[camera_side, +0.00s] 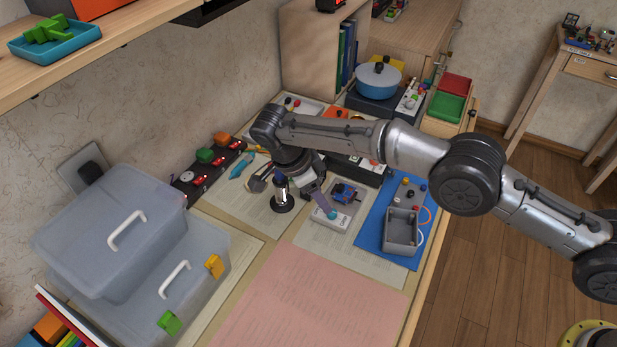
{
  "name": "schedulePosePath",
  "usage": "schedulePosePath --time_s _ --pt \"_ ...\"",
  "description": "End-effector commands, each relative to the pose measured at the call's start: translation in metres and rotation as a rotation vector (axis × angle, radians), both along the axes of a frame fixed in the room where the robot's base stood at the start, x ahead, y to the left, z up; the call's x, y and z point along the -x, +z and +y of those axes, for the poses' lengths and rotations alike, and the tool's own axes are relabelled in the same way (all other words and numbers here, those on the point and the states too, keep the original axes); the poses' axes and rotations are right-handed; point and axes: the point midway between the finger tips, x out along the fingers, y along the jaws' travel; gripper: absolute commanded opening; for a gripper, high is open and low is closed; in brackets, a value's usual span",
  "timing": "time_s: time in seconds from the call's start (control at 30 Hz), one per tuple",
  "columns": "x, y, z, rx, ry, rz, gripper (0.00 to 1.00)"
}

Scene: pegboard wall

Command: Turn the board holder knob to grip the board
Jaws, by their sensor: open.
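My gripper (319,201) points down over the middle of the table and is open. Its fingers are small in this view, and I cannot tell whether they touch anything. A white block with a light blue round part (331,217) lies just below the gripper.
A dark round-based stand (282,201) is close left of the gripper. A grey open box (401,231) sits on a blue mat (375,240) to the right. Large lidded bins (120,240) stand at left. The pink sheet (300,300) in front is clear.

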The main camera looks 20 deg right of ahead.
Motion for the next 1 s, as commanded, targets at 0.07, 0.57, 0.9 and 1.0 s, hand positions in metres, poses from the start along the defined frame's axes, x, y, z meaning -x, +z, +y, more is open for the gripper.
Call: schedulePosePath --time_s 0.07,0.57,0.9,1.0 --pt "0.000 0.017 0.008 -0.003 0.002 -0.003 0.59" --pt "0.002 0.065 0.028 -0.001 0.001 0.000 0.59" --pt "0.003 0.068 0.028 -0.001 0.001 0.001 0.59" --pt "0.003 0.068 0.028 -0.001 0.001 0.001 0.59"
